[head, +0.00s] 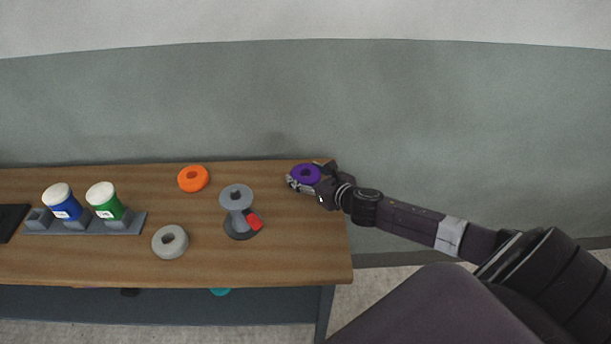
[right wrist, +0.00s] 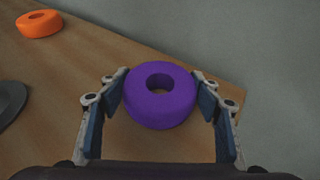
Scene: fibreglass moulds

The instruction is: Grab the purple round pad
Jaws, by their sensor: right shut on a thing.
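The purple round pad (head: 306,173), a thick ring with a hole in its middle, is at the back right corner of the wooden bench. My right gripper (head: 304,182) is shut on it. In the right wrist view the purple pad (right wrist: 160,95) sits between the two blue-padded fingers of the right gripper (right wrist: 162,98), one on each side. Whether the pad touches the bench or is lifted a little, I cannot tell. My left gripper is not in view.
On the bench (head: 290,270) are an orange ring (head: 193,178), a grey ring (head: 170,241) and a grey spool-shaped stand (head: 237,205) with a red part. A grey holder (head: 130,226) carries a blue jar (head: 62,203) and a green jar (head: 105,202). A grey-green wall stands behind.

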